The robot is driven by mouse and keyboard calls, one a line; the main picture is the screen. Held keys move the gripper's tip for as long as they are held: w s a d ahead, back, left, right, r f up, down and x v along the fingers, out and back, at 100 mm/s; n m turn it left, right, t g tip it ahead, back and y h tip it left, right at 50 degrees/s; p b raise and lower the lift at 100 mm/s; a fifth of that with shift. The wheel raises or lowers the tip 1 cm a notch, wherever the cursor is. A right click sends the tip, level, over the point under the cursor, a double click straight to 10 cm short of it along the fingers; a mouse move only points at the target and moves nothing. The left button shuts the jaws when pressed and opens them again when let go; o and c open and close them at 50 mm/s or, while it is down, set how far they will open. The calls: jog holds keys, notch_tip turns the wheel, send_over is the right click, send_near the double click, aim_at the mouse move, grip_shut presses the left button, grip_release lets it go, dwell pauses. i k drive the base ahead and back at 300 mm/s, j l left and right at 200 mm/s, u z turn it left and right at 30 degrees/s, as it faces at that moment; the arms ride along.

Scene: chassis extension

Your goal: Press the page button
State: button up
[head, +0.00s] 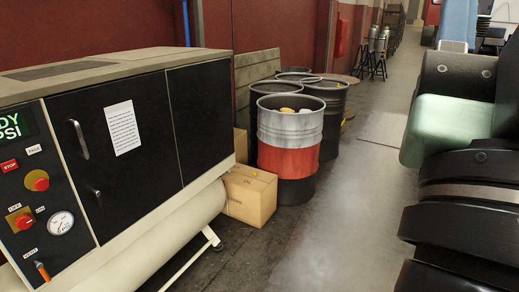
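The control panel (50,215) is the black left end of the compressor cabinet, at the left edge of the head view. On it, a small white rectangle (34,149) with tiny dark lettering seems to read PAGE; I cannot tell whether it is raised. It sits below the green-lettered display (10,127) and up and right of the red STOP rectangle (9,166). My arm's links fill the right edge of the view. My gripper is out of view, and nothing covers the white rectangle.
The panel also carries a red round button (38,181), a red knob on a yellow plate (22,221), a gauge (60,223) and an orange-handled valve (41,270). A cardboard box (249,196) and barrels (290,150) stand beyond the cabinet. The floor (330,240) before them is clear.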

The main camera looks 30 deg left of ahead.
aim_at(32, 150)
jog(key=j+u, duration=0.1)
jog(key=u, duration=0.4)
jog(key=j+u, duration=0.15)
jog(key=u, duration=0.35)
jog(key=j+u, duration=0.15)
jog(key=u, duration=0.35)
jog(key=j+u, duration=0.15)
jog(key=u, duration=0.35)
